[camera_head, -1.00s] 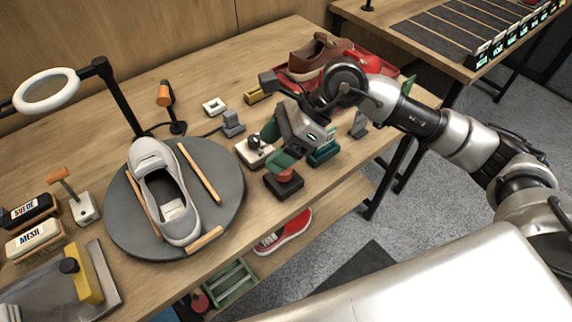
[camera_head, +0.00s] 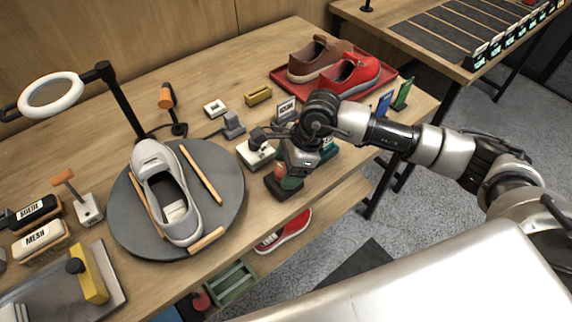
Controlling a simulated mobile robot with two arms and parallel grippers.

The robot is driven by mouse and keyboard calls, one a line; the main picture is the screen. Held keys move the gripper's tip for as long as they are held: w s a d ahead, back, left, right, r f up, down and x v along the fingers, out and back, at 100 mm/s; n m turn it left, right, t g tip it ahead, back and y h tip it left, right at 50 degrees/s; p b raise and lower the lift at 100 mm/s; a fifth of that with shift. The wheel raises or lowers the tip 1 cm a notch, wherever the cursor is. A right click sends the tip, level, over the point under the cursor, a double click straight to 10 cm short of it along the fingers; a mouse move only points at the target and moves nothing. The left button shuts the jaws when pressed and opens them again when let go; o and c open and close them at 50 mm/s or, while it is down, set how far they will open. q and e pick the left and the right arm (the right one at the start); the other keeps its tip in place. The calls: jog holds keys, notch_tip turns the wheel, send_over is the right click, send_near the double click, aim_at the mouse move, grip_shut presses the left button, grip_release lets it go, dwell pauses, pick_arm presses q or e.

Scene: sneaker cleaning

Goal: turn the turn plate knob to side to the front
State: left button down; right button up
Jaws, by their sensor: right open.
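The round grey turn plate (camera_head: 222,217) lies on the bench with a light grey sneaker (camera_head: 166,190) on it. To its right stands a small white box with a black knob (camera_head: 256,151), partly covered by my right arm. Which way the knob points is too small to tell. My right gripper (camera_head: 285,177) is open and pointed down, at a red button (camera_head: 280,169) on a dark base, just in front and right of the white box. Whether it touches the button I cannot tell. My left gripper is not in view.
A ring lamp (camera_head: 51,92) stands behind the plate at the left. Brushes marked SUEDE and MESH (camera_head: 40,241) lie left of it. A teal box (camera_head: 328,152) is close beside my right gripper. A red tray (camera_head: 398,77) with shoes is behind my right arm.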

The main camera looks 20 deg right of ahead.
jog(key=shift+a+f, duration=0.1)
jog(key=shift+f, duration=0.2)
jog(key=c, duration=0.9)
jog(key=shift+c, duration=0.2)
